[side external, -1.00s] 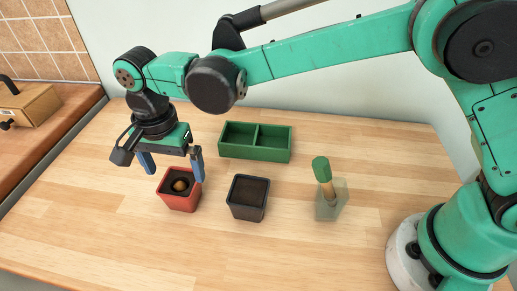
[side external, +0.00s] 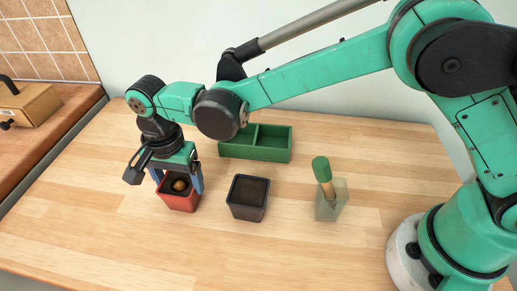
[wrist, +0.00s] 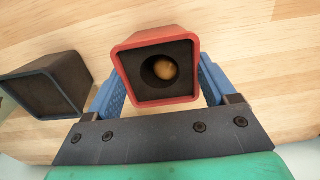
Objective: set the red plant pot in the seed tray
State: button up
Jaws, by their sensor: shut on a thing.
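The red plant pot (side external: 180,200) stands upright on the wooden table, with dark soil and a round brown thing (side external: 179,185) in it. My gripper (side external: 178,182) is lowered around the pot, one blue finger on each side, and is shut on it. In the wrist view the red pot (wrist: 158,68) sits between the blue fingers of my gripper (wrist: 160,85). The green seed tray (side external: 262,150) has two compartments and stands at the back of the table; my arm hides part of its left end. The visible compartments look empty.
A dark pot (side external: 248,197) with soil stands right of the red pot; it also shows in the wrist view (wrist: 48,85). A clear holder (side external: 330,205) with a green-topped tool (side external: 322,170) stands further right. A wooden box (side external: 30,105) is at far left. The front table is clear.

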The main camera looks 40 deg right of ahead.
notch_tip(320, 180, up, 19)
jog(key=w+d+r, duration=0.1)
jog(key=w+d, duration=0.2)
jog(key=d, duration=0.5)
jog(key=w+d+r, duration=0.1)
jog(key=w+d, duration=0.2)
jog(key=d, duration=0.5)
notch_tip(320, 180, down, 20)
jog(key=shift+f, duration=0.1)
